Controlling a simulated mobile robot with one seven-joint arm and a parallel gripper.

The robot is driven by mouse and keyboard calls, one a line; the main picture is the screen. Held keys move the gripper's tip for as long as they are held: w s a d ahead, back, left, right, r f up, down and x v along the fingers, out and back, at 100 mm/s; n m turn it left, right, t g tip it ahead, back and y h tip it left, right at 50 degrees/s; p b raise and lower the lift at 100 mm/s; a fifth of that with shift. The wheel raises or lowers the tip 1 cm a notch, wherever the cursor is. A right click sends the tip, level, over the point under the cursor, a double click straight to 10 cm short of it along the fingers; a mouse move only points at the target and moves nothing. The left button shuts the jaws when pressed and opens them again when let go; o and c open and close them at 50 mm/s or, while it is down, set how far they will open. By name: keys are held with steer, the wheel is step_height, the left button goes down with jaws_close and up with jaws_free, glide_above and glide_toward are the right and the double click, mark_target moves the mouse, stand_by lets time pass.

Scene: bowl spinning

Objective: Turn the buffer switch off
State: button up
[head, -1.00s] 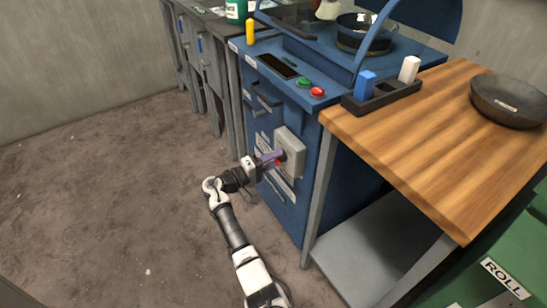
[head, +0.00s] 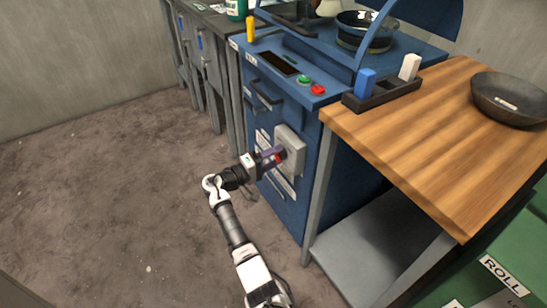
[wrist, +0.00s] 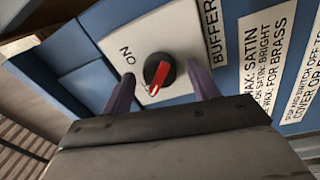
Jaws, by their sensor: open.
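The buffer switch (wrist: 164,69) is a round black knob with a red pointer bar on a pale plate (wrist: 172,28). In the wrist view the bar slants, with its white-marked end low, pointing away from the "ON" lettering at the upper left. A "BUFFER" label (wrist: 211,30) is to its right. My gripper (wrist: 160,78) is open, one purple finger on each side of the knob, with gaps visible; I cannot tell contact. In the head view my gripper (head: 274,156) is at the grey switch box (head: 291,148) on the blue machine's front, largely hiding the knob.
The blue machine (head: 290,205) carries green and red buttons (head: 317,89) and a bowl (head: 362,32) under a raised blue hood. A wooden table (head: 440,135) with a dark pan (head: 510,98) stands close on the right. The floor at left is clear.

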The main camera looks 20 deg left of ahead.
steer(key=b+v, duration=0.1)
steer(key=v, duration=1.3)
